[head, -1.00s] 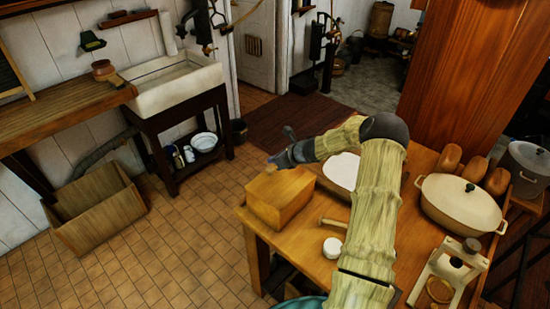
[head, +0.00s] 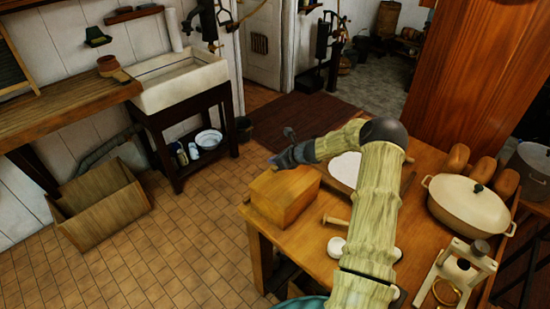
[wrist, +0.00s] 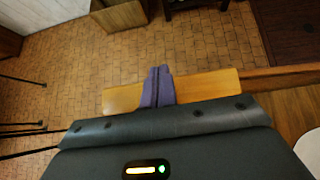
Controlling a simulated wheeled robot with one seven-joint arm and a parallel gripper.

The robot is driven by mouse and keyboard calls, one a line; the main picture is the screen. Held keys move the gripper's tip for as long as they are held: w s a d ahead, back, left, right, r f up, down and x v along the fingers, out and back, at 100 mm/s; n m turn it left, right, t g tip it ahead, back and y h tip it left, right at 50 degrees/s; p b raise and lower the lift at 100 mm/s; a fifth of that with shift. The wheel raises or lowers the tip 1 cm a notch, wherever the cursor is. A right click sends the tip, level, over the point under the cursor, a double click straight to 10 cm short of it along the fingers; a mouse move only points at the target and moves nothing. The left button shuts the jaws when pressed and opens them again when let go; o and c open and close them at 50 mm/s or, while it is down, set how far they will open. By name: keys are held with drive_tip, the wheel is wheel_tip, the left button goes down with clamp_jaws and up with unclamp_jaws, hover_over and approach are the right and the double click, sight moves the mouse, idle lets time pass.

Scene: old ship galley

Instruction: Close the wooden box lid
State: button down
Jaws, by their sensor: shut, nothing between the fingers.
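The wooden box (head: 284,200) stands on the near left corner of the wooden table. Its lid appears to lie flat across the top, with no gap that I can make out. My gripper (head: 273,161) is at the far upper edge of the box, shut and empty. In the wrist view the shut fingers of my gripper (wrist: 158,72) reach across the orange-brown top of the wooden box (wrist: 207,86). I cannot tell whether they touch it. My gripper's body hides the near part of the box in that view.
The wooden table (head: 307,232) also holds a white plate (head: 345,169), a wooden-handled tool (head: 335,221), a lidded cream pot (head: 468,205) and several loaves (head: 456,160). An open wooden crate (head: 100,207) sits on the tiled floor.

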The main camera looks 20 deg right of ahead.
drive_tip(key=shift+d+r, duration=0.1)
drive_tip(key=shift+d, duration=0.15)
drive_tip(key=shift+s+r+p, duration=0.1)
drive_tip(key=shift+r+p, duration=0.2)
drive_tip(key=shift+p, duration=0.05)
drive_tip(key=r+p, duration=0.3)
drive_tip(key=shift+a+r, duration=0.35)
drive_tip(key=shift+r, duration=0.05)
drive_tip(key=shift+d+r+b, duration=0.2)
drive_tip(key=shift+b, duration=0.3)
wheel_tip(320, 180, up, 9)
drive_tip(key=b, duration=0.2)
drive_tip(key=shift+w+d, duration=0.2)
drive_tip(key=shift+d, duration=0.1)
